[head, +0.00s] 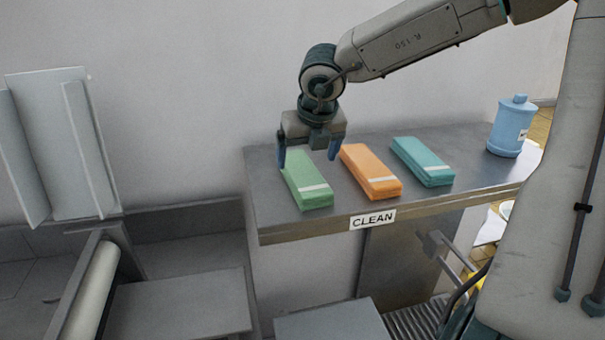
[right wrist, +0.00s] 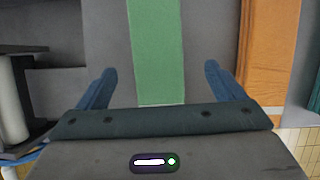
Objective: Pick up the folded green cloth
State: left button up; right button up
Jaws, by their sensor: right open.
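The folded green cloth (head: 306,184) lies flat on the left part of a grey metal shelf, with a pale band across its near end. It also shows in the right wrist view (right wrist: 156,50), between the fingers and in front of them. My right gripper (head: 308,160) is over the far end of the green cloth, pointing down. Its blue fingers are open, one on either side of the cloth's line, and hold nothing. In the right wrist view the open fingers (right wrist: 160,85) stand apart from the cloth on both sides. My left gripper is not in view.
An orange cloth (head: 371,171) lies close to the right of the green one, and a teal cloth (head: 422,161) beyond it. A blue bottle (head: 508,128) stands at the shelf's right end. The shelf (head: 275,224) bears a CLEAN label (head: 373,220); a wall is behind.

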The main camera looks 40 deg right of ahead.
aim_at(302, 170)
jog(key=p+x, duration=0.2)
jog(key=x, duration=0.1)
jog(key=shift+w+f, duration=0.2)
jog(key=shift+w, duration=0.15)
jog(key=shift+w+d+f, duration=0.1)
jog(key=shift+w+f, duration=0.1)
jog(key=shift+f, duration=0.2)
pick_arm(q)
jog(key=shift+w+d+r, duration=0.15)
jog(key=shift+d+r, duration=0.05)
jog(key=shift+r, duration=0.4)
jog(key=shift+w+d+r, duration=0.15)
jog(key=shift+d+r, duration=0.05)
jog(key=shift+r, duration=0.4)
pick_arm(e)
jog(key=shift+s, duration=0.1)
jog(key=shift+c, duration=1.1)
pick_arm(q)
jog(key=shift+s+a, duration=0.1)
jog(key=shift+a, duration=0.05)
pick_arm(e)
jog(key=c, duration=1)
jog(key=shift+r, duration=0.1)
